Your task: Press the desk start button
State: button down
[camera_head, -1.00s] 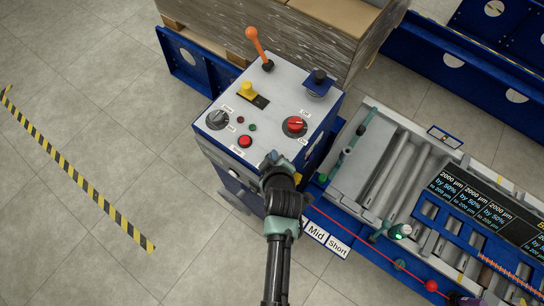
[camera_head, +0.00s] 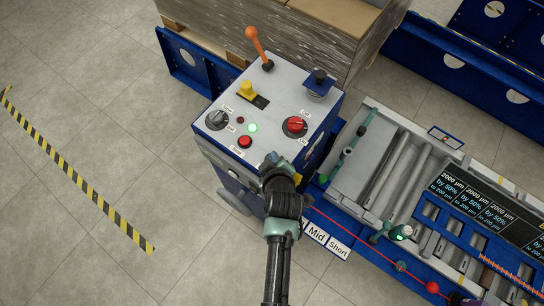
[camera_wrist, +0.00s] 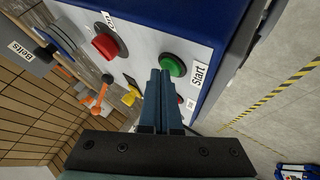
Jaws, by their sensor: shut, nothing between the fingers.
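The green start button (camera_wrist: 172,66) sits on the light top of the control desk (camera_head: 277,98), beside a "Start" label (camera_wrist: 198,75), in the wrist view. In the head view my gripper hides it at the desk's near edge. My gripper (camera_head: 271,158) is shut and empty, its tips pointing down at that edge. In the wrist view its closed fingers (camera_wrist: 159,73) end just beside the green button and overlap its rim in the picture. I cannot tell whether they touch it. A small green lamp (camera_head: 253,128) on the desk top is brightly lit.
A red button (camera_head: 245,141), a red rotary knob (camera_head: 295,125), a black knob (camera_head: 217,119), a yellow switch (camera_head: 247,90) and an orange lever (camera_head: 257,45) stand on the desk. A roller conveyor (camera_head: 400,170) is at right.

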dwell(0.3)
jog(key=shift+r+p, duration=0.7)
jog(key=shift+r, duration=0.05)
notch_tip(320, 180, up, 5)
jog(key=p, duration=0.4)
dwell(0.8)
